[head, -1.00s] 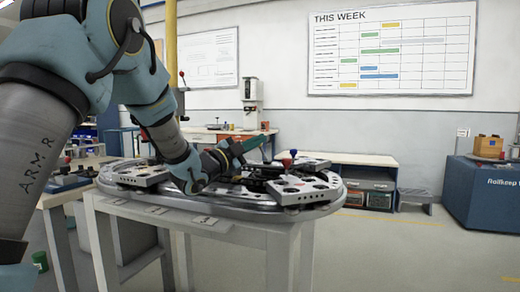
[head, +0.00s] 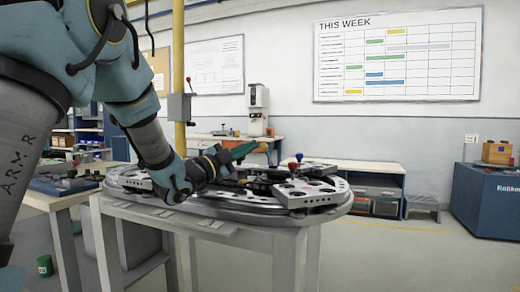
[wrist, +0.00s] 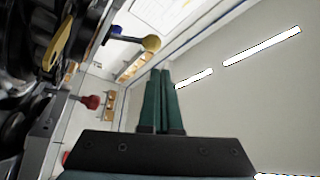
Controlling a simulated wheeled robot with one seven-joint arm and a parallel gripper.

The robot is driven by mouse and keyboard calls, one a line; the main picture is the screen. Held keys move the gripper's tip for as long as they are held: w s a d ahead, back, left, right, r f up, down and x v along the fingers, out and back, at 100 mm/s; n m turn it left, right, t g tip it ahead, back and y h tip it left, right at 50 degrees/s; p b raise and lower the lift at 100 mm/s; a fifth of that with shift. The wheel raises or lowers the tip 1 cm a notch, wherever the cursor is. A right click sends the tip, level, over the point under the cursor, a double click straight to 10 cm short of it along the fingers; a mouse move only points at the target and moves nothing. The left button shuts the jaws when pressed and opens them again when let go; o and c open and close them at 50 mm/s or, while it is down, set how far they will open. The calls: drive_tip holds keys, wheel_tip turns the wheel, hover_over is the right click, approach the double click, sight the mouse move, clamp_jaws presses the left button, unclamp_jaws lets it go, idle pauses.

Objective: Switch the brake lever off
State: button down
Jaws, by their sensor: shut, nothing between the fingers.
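The round ring track (head: 335,207) lies on a pale stand, with grey plates and dark mechanisms on top. A blue-knobbed lever (head: 299,156) and a red-knobbed lever (head: 293,166) stand up at its far right. In the wrist view a yellow-knobbed lever (wrist: 151,43) is just left of and above the fingertips, and a red knob (wrist: 90,101) is further left. I cannot tell which is the brake lever. My gripper (head: 243,151) has its green fingers shut and empty above the track, left of the blue and red knobs; the fingers also show in the wrist view (wrist: 162,75).
A side table (head: 60,190) with dark parts stands left of the stand. A shelf unit (head: 372,182), a grey step (head: 422,206) and a blue cabinet (head: 488,205) stand behind to the right. A green can (head: 45,265) is on the floor. The floor at right is clear.

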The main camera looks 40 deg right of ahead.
drive_tip(key=s+a, duration=0.1)
drive_tip(key=a, duration=0.6)
drive_tip(key=shift+a+b, duration=0.35)
drive_tip(key=shift+a, duration=0.05)
